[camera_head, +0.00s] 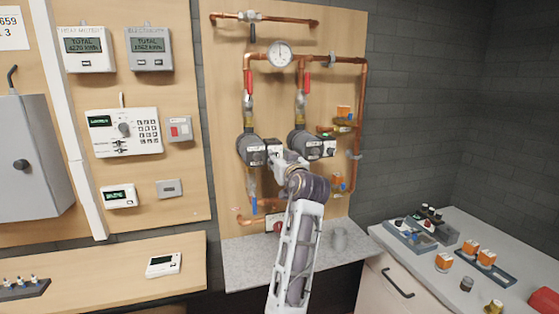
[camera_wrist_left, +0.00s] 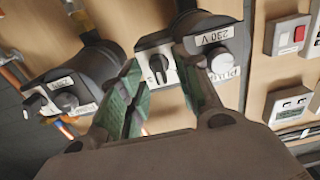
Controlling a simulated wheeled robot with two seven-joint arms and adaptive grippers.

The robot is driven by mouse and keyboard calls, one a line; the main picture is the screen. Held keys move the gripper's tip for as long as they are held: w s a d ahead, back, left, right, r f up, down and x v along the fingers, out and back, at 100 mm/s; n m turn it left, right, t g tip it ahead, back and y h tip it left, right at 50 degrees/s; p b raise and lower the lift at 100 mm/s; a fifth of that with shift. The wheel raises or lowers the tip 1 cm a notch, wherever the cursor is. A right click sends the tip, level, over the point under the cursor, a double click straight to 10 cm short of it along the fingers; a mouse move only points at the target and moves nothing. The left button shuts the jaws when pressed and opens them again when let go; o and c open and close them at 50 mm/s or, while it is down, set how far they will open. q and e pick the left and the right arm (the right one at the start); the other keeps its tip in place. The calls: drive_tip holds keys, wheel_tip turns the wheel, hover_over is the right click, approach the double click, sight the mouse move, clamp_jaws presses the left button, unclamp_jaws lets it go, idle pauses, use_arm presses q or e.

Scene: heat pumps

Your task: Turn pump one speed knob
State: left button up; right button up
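Two dark pumps sit in the copper pipework: a left pump (camera_head: 249,146) and a right pump (camera_head: 303,142). My left gripper (camera_head: 278,158) is at the control box of the left pump, partly covering it. The other pump's knob (camera_wrist_left: 67,102) is left of the fingers. Pump numbers are unreadable. My right gripper is not in view.
Copper pipes with red-handled valves (camera_head: 306,80) and a round gauge (camera_head: 280,54) surround the pumps. Control panels (camera_head: 123,131) hang on the left board. The right counter (camera_head: 455,225) holds trays of parts.

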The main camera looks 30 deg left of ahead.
use_arm(q)
drive_tip(key=shift+r, duration=0.95)
wheel_tip(320, 180, up, 8)
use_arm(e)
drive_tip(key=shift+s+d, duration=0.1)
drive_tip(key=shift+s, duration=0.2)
use_arm(q)
drive_tip(key=shift+d, duration=0.1)
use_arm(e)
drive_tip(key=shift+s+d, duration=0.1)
